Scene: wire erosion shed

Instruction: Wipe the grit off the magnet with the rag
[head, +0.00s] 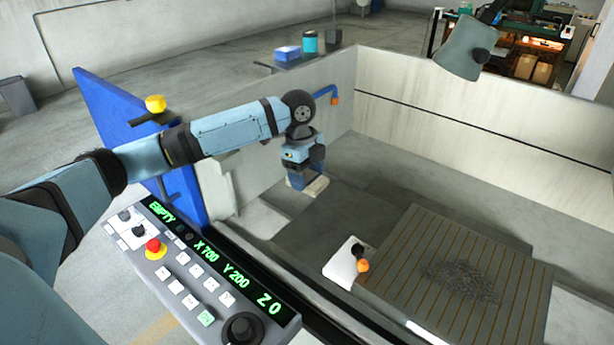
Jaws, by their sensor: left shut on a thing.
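The magnet (400,262) is a grey plate with thin brown stripes at the lower right of the head view. A patch of dark grit (464,283) lies on its middle and right part. My left gripper (308,182) points down and is shut on a small pale thing that looks like the folded rag (317,187). The fingers hide part of it. The gripper is inside the machine tank, behind and to the left of the magnet and apart from it. My right gripper is not in view.
A white block (342,268) with black and orange knobs stands at the magnet's left corner. The control panel (205,275) is at front left, beside the open blue door (120,125). Tank walls (470,110) rise behind. A lamp head (462,50) hangs over the back wall.

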